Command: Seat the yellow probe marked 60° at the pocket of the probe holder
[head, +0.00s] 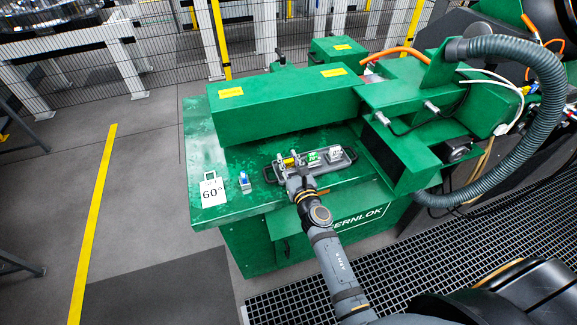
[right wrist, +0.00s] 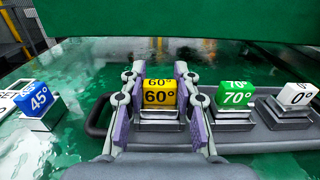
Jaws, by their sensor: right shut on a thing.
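The yellow probe marked 60° (right wrist: 159,96) is between the two fingers of my right gripper (right wrist: 159,102) in the right wrist view. The fingers are shut on it from both sides. In the head view, the yellow probe (head: 288,161) shows small beside my right gripper (head: 294,167), over the left end of a grey tray (head: 336,175). The probe is upright with its marking facing the wrist camera. I cannot tell whether its grey base touches the tray or hangs just above it. No pocket of the probe holder can be made out clearly. My left gripper is not in view.
A green probe marked 70° (right wrist: 235,93) and a white probe marked 0° (right wrist: 297,95) stand on the tray to the right. A blue probe marked 45° (right wrist: 37,97) stands on the green bench at left, beside a 60° card (head: 212,192). Green machine housings close off the back.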

